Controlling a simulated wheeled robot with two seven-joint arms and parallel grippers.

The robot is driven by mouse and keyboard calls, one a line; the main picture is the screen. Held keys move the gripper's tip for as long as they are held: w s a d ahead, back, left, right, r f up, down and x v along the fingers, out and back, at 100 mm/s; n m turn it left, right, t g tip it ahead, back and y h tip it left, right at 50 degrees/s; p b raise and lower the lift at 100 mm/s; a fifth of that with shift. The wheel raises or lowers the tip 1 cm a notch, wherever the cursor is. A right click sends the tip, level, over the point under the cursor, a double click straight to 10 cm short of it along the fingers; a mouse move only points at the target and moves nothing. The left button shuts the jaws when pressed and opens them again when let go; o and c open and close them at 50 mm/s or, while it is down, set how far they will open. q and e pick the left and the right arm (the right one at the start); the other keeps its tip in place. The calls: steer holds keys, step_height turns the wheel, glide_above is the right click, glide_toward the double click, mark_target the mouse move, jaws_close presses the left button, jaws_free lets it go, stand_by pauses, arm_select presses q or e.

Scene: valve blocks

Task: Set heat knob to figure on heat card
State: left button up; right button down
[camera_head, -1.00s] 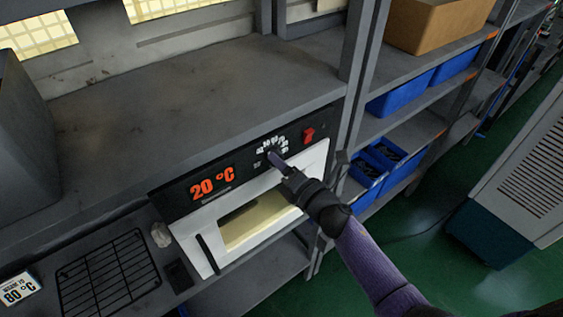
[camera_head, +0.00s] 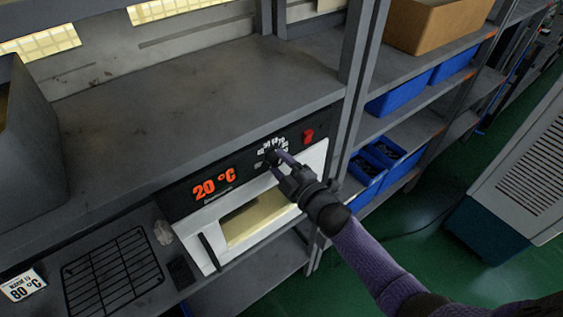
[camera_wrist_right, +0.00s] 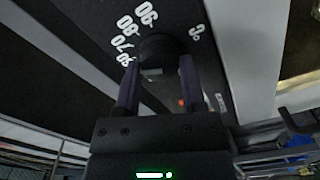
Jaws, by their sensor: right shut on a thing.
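The heat knob (camera_head: 271,156) is a dark round knob on the black oven panel, ringed by white figures. My right gripper (camera_head: 279,161) is shut on it. In the right wrist view the two fingers (camera_wrist_right: 158,82) stand on either side of the knob (camera_wrist_right: 163,47), with 90, 80, 70 and 60 printed to its left. I cannot make out where its pointer stands. The heat card (camera_head: 22,285) at the lower left reads 80 °C. The orange display (camera_head: 214,184) reads 20 °C. My left gripper is not in view.
A red switch (camera_head: 308,136) sits right of the knob. The white oven door (camera_head: 206,247) is below the panel. A black wire rack (camera_head: 112,270) lies on the shelf left of it. A grey shelf post (camera_head: 362,75) rises close to the right of the oven.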

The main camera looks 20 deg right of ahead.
steer(key=m+p, duration=0.1)
steer(key=m, duration=0.4)
steer(key=shift+m, duration=2.5)
steer(key=shift+c, duration=0.9)
jaws_free()
steer(key=v, duration=1)
steer(key=shift+p, duration=0.3)
